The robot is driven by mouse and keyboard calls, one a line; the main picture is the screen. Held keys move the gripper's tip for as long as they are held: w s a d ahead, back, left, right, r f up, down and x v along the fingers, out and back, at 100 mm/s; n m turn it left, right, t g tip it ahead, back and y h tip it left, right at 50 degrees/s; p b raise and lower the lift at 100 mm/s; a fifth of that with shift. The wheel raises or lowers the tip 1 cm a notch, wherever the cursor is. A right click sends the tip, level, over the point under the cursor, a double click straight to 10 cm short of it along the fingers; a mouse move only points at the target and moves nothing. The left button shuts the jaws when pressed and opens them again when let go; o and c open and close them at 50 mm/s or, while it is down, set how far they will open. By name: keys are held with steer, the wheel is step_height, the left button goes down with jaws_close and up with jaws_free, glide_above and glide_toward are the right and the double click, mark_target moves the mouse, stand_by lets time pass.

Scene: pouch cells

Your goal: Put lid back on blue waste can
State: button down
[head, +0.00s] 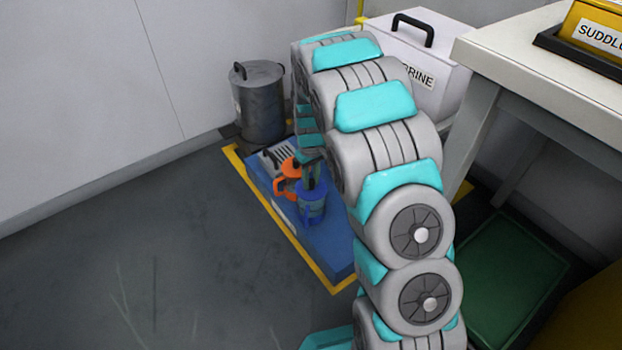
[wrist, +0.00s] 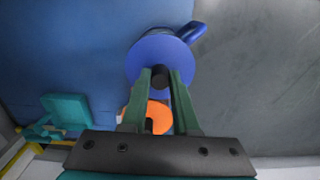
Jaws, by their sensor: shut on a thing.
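The blue waste can (head: 312,211) stands upright on a blue platform (head: 335,247), with its handle (wrist: 191,32) showing in the wrist view. My gripper (wrist: 161,78) is shut on the dark knob of the round blue lid (wrist: 143,60). The lid is over the can's mouth and covers most of the can in the wrist view. I cannot tell whether it rests on the rim or hovers just above. In the head view my gripper (head: 311,182) is at the can's top, partly hidden by my arm.
An orange can (head: 286,186) stands close beside the blue can; its orange top (wrist: 158,112) shows between my fingers. A grey lidded bin (head: 260,108) and a white box (head: 425,50) stand behind. A table (head: 490,55) is at right. The floor at left is clear.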

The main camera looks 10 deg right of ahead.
steer(key=shift+c, duration=0.6)
jaws_free()
stand_by(0.3)
steer(key=shift+r+p, duration=0.95)
steer(key=shift+r, duration=2.55)
jaws_close()
steer(key=shift+f+b, duration=0.35)
steer(key=shift+f, duration=2)
steer(key=shift+f, duration=0.35)
